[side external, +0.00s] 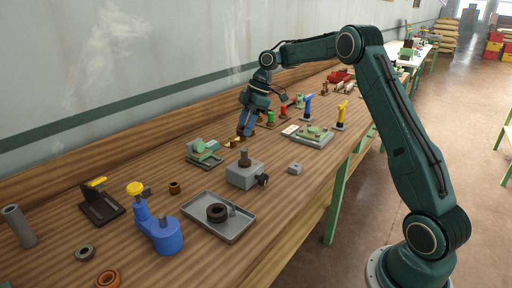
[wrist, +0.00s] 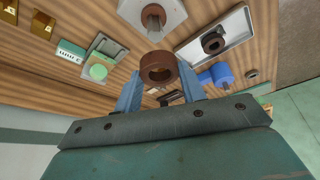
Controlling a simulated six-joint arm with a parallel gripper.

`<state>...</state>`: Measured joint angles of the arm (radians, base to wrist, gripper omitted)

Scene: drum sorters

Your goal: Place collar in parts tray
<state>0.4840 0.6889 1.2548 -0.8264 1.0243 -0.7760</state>
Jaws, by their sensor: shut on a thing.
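My gripper (side external: 242,133) is shut on a brown ring-shaped collar (wrist: 158,68). In the wrist view the collar sits between the blue fingers of my gripper (wrist: 162,88), its bore showing. In the side view the gripper points down over the bench, behind the grey block, and the collar is small and hard to make out there. The grey parts tray (side external: 243,227) lies at the front of the bench, right of the blue tool, and a dark ring and a small grey piece are in it. The tray also shows in the wrist view (wrist: 240,28).
A grey block with an upright post (side external: 245,174) stands between gripper and tray. A blue tool with a yellow knob (side external: 162,236) stands left of the tray. A green device (side external: 205,150) and loose rings (side external: 108,279) lie around. The wall (side external: 90,70) runs behind.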

